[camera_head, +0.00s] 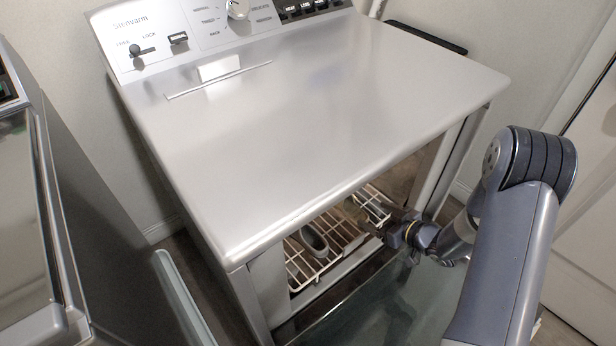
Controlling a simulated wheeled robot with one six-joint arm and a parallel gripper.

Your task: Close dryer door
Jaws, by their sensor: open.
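The dryer (300,110) is a white-grey machine with a control panel at its back. Its front opening shows below the top's front edge, with a wire rack (330,238) inside. A dark, glassy panel (385,300) extends outward below the opening; it looks like the dryer door, lowered open. Its near part runs out of the picture and behind my arm. My gripper (372,222) is at the right part of the opening, by the rack and above the panel. It is open, its fingers small and partly dark against the rack. I cannot tell whether it touches anything.
A grey, shoe-like object (314,241) lies on the rack. Another machine (30,200) stands at the left, with a pale, long edge (183,298) between it and the dryer. A wall and white door (590,220) are at the right, close to my arm.

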